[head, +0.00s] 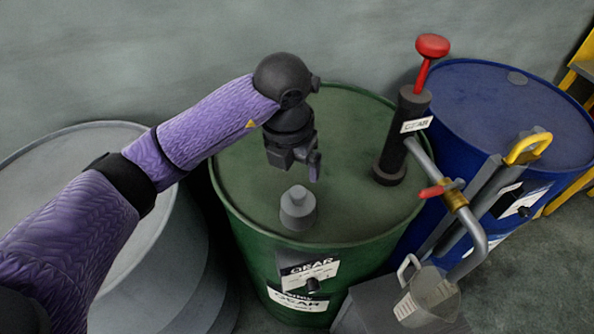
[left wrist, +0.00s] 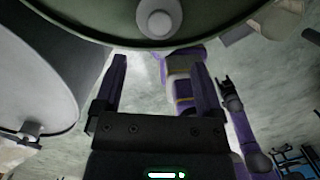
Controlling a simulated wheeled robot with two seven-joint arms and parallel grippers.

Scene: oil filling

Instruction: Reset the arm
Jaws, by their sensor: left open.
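My left arm (head: 215,125) reaches in from the left over the green barrel (head: 340,130). My left gripper (head: 313,165) is open and empty, above and just behind the grey cap (head: 297,208) on the barrel's lid. In the left wrist view its two fingers (left wrist: 158,70) stand wide apart with nothing between them. The round cap (left wrist: 159,18) shows beyond the fingertips there, apart from them. My right arm is out of the head view; a purple arm with a small dark gripper (left wrist: 226,84) shows in the left wrist view, too small to read its jaws.
A dark pump with a red handle (head: 432,46) stands on the green barrel's right side. Its pipe (head: 472,232) runs toward a grey measuring jug (head: 430,292) at the front right. A blue barrel (head: 500,110) stands right, a grey barrel (head: 165,265) left.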

